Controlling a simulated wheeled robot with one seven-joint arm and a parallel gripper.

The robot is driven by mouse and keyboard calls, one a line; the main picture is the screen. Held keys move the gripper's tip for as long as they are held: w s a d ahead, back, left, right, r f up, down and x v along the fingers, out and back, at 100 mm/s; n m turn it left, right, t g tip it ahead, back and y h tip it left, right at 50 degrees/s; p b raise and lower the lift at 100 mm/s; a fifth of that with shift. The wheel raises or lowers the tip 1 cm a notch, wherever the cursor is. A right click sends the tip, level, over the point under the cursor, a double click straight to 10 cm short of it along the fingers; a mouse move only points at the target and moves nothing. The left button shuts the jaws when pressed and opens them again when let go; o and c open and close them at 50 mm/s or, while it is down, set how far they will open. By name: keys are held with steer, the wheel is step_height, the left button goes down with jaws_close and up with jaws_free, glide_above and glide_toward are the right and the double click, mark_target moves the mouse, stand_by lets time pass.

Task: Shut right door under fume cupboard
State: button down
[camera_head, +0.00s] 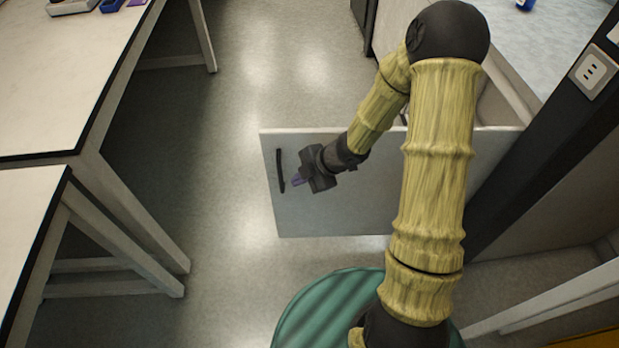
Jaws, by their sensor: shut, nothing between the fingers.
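The right door (365,205) is a grey panel that stands wide open, sticking out from the fume cupboard (495,95) across the aisle. A dark vertical handle (280,171) is on its face near the free left edge. I cannot tell whether the fingertips touch the door. My arm hides part of the door's right side and the cupboard opening.
White benches (60,90) with legs line the left side. Grey floor (235,200) is free between them and the door. A dark post with a socket (592,72) stands at the right. A blue item (524,4) is on the worktop.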

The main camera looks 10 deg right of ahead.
steer(key=shift+w+a+f+p, duration=0.2)
steer(key=shift+w+a, duration=0.25)
steer(key=shift+w, duration=0.2)
steer(key=shift+w+a+f+p, duration=0.15)
steer(key=shift+w+a, duration=0.25)
steer(key=shift+w, duration=0.25)
steer(key=shift+w+a+f+p, duration=0.2)
steer(key=shift+w+a, duration=0.25)
steer(key=shift+w, duration=0.2)
steer(key=shift+w, duration=0.1)
